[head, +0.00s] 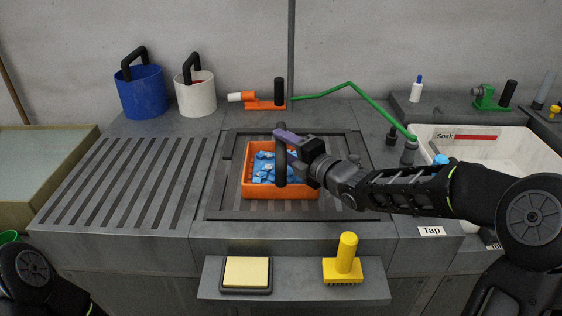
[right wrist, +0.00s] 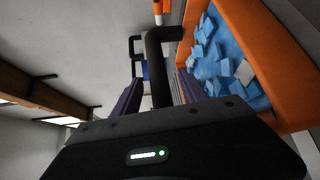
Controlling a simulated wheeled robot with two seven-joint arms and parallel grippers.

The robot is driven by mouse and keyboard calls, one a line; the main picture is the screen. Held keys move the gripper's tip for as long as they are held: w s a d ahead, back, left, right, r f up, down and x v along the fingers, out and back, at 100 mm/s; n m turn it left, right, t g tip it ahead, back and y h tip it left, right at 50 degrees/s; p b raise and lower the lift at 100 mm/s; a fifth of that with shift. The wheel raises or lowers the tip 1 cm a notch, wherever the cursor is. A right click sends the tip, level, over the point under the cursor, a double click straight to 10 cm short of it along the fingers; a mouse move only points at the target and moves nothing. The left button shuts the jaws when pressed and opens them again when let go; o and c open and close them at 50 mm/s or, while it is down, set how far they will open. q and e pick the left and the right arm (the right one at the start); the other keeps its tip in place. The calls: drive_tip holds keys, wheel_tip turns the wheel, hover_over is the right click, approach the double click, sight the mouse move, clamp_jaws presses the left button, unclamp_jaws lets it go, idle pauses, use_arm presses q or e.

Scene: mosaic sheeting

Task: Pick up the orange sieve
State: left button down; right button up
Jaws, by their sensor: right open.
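The orange sieve (head: 262,191) is a rectangular orange box in the middle of the sink station, holding blue and whitish tile pieces (head: 264,166). Its black handle (head: 281,170) stands up above it. My right gripper (head: 284,148) is over the sieve, its purple fingers open around the upper handle. In the right wrist view, the black handle (right wrist: 159,72) stands between the two fingers, with gaps beside it, and the sieve (right wrist: 262,38) is on the right. My left gripper is out of view; only part of my left arm shows at the lower left.
A blue bucket (head: 140,93) and a white bucket (head: 196,94) stand at the back left. A white basin (head: 490,150) is right. A yellow brush (head: 346,262) and a yellow sponge (head: 246,272) sit on the front shelf.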

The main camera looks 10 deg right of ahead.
drive_tip(key=shift+x, duration=0.95)
clamp_jaws()
idle(1.1)
